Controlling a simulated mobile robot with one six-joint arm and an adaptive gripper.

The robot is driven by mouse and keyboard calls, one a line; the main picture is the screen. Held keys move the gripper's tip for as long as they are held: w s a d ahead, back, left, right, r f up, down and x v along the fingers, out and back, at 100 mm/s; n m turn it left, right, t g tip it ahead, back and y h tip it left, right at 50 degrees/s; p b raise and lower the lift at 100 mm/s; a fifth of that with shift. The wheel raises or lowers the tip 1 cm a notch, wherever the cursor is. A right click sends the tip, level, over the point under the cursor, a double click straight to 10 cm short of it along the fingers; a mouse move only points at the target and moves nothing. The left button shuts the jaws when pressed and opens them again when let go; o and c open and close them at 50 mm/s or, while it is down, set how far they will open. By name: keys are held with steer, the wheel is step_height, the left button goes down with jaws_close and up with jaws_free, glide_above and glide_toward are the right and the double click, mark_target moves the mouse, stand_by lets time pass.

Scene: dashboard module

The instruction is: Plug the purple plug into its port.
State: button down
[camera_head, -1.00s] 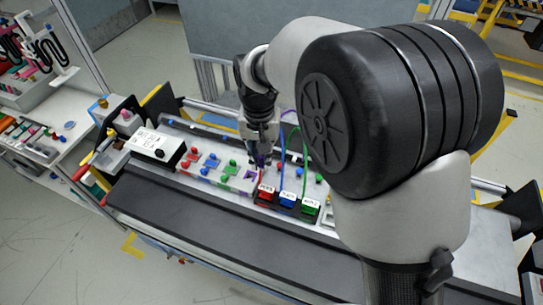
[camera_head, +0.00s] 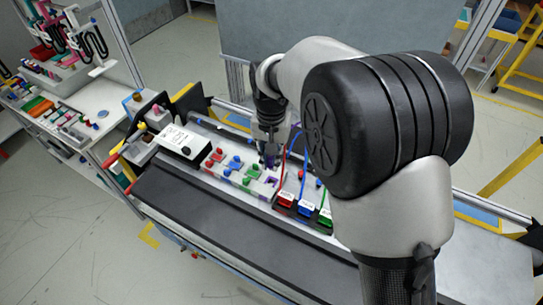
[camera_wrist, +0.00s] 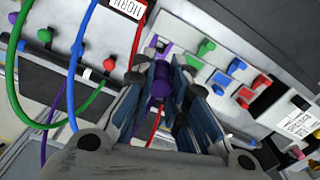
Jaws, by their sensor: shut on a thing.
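My gripper (camera_wrist: 160,72) is shut on the purple plug (camera_wrist: 160,84), which sits between the fingertips in the wrist view. In the head view my gripper (camera_head: 268,150) points down over the dashboard module, with a bit of purple at its tips. A purple-marked port (camera_head: 270,182) on the light panel (camera_head: 228,177) lies just below and beside the gripper. In the wrist view a small purple patch (camera_wrist: 166,47) shows just beyond the plug. The plug's front end is hidden by the fingers, and I cannot tell whether it touches the port.
Red (camera_head: 285,198), blue (camera_head: 306,209) and green (camera_head: 325,217) labelled blocks stand right of the port. Red, blue and green cables rise close to the gripper. Coloured plugs sit on the panel to the left, beside a white labelled box (camera_head: 184,138).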

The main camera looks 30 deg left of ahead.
mark_target(271, 169)
steer(key=shift+f+b, duration=1.55)
steer(key=shift+f, duration=1.15)
steer(key=shift+f+b, duration=0.35)
steer(key=shift+f, duration=0.95)
steer(key=shift+r, duration=0.2)
steer(key=shift+r+p, duration=0.75)
steer(key=shift+r, duration=0.1)
stand_by(1.3)
steer(key=shift+f+b, duration=0.35)
steer(key=shift+f, duration=0.7)
steer(key=c, duration=1.5)
jaws_free()
